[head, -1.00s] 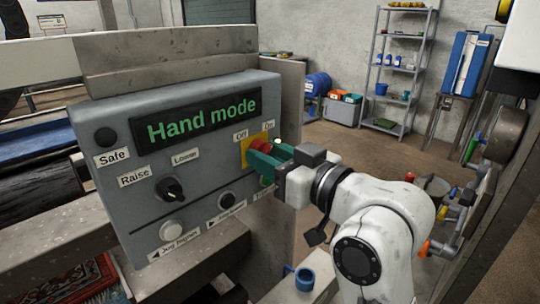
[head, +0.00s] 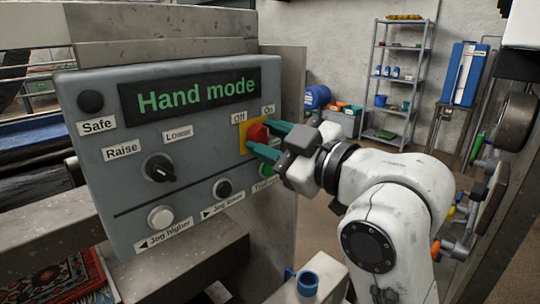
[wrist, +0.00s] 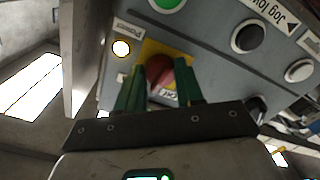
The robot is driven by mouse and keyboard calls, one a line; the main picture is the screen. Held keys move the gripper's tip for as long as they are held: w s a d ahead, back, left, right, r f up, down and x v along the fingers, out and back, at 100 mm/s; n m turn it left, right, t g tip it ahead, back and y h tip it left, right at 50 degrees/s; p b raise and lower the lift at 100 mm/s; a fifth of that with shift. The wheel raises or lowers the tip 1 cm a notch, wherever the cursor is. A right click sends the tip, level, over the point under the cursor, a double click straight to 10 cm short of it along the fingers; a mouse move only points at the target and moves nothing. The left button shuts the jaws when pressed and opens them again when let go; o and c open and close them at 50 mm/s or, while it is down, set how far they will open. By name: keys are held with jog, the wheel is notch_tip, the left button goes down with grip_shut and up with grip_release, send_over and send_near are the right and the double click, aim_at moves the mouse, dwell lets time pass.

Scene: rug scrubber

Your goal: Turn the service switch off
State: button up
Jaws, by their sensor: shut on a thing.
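The service switch is a red knob (head: 258,133) on a yellow plate (head: 243,141), at the right side of the grey control panel (head: 110,190). Its labels read "Off" at upper left and "On" at upper right. My gripper (head: 264,135) has its green fingers on either side of the knob, shut on it. In the wrist view, the red knob (wrist: 160,70) sits between the two green fingers (wrist: 160,84). The fingers partly cover the knob, and I cannot tell which label it points to.
The panel display (head: 190,94) reads "Hand mode". A black selector (head: 159,168), a white button (head: 160,218), a black button (head: 222,188) and a green button (head: 267,170) sit near the switch. A blue pipe fitting (head: 307,283) stands below my arm.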

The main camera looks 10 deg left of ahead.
jog(key=n+b, duration=0.3)
jog(key=n, duration=0.1)
jog(key=shift+f+n+b, duration=0.2)
jog(key=shift+n+b, duration=0.1)
jog(key=shift+b, duration=0.05)
jog(key=n+b, duration=0.3)
jog(key=n, duration=0.1)
jog(key=shift+r, duration=0.1)
jog(key=shift+n, duration=0.4)
jog(key=o, duration=1)
jog(key=shift+r, duration=0.15)
jog(key=shift+o, duration=0.2)
jog(key=shift+d, duration=0.1)
jog(key=v, duration=1)
jog(key=shift+s+d+b, duration=0.25)
jog(key=shift+b, duration=0.05)
